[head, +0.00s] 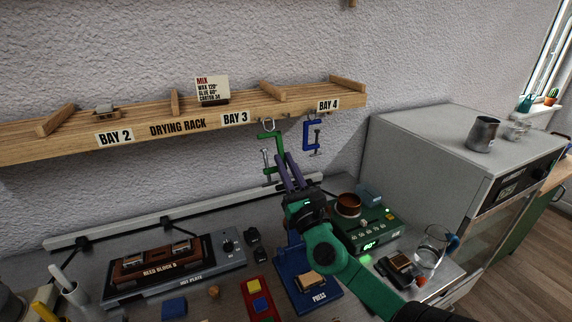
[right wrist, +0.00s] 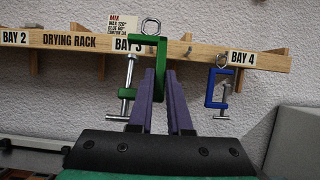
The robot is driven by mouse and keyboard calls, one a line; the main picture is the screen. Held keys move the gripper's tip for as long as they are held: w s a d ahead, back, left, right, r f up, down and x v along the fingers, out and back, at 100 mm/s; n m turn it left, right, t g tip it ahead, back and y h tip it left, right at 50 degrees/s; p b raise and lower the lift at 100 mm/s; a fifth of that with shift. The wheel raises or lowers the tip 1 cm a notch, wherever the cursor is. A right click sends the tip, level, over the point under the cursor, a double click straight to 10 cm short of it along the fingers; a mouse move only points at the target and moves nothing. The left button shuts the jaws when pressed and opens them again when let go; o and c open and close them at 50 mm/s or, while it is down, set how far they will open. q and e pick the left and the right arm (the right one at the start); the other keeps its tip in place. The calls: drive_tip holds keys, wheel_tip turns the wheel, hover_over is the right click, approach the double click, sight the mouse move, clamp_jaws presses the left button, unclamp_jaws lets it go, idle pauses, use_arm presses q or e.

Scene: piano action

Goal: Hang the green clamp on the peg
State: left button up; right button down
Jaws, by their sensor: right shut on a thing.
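The green clamp (head: 279,142) is a C-shape with a metal screw and a ring at its top. My right gripper (head: 287,164) is shut on it, just below the front edge of the drying rack. In the right wrist view the purple fingers (right wrist: 162,76) grip the upright side of the green clamp (right wrist: 162,58). The clamp is upright, its ring in front of the rack near the BAY 3 label. A small peg (right wrist: 188,50) shows on the rack front to the right of the ring, apart from it in that view. My left gripper is not in view.
A blue clamp (head: 306,136) hangs by its ring from the rack (head: 60,148) near BAY 4, close right of the green clamp. Below are a hot plate (head: 115,291), a blue press (head: 290,290) and a green digital unit (head: 385,228). A grey cabinet (head: 420,150) stands right.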

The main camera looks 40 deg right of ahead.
drive_tip(key=shift+w+d, duration=0.15)
drive_tip(key=shift+w, duration=0.25)
drive_tip(key=w+d+f+b, duration=0.1)
drive_tip(key=w+d+f, duration=0.1)
drive_tip(key=w, duration=0.5)
drive_tip(key=shift+d+b, duration=0.2)
drive_tip(key=shift+b, duration=0.15)
idle(0.3)
drive_tip(key=c, duration=0.8)
unclamp_jaws()
drive_tip(key=shift+o, duration=0.2)
drive_tip(key=shift+s, duration=0.1)
